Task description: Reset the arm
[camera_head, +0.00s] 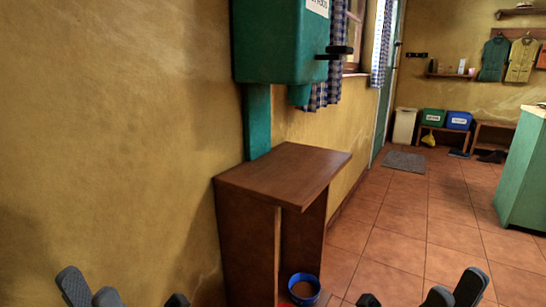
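My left gripper (135,297) shows at the bottom edge, left of the wooden stand. Its dark grey fingers are spread apart with nothing seen between them. My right gripper (408,297) shows at the bottom edge, right of the stand, over the tiled floor in the picture. Its fingers are also spread, with nothing seen between them. Only the finger ends show; the rest of both arms is out of view below.
A brown wooden stand (280,172) is against the yellow wall, under a green wall-mounted box (280,45). A blue bowl (303,289) with brown contents is low beside it. A green counter (522,170) is at the right. Tiled floor (400,220) lies open between.

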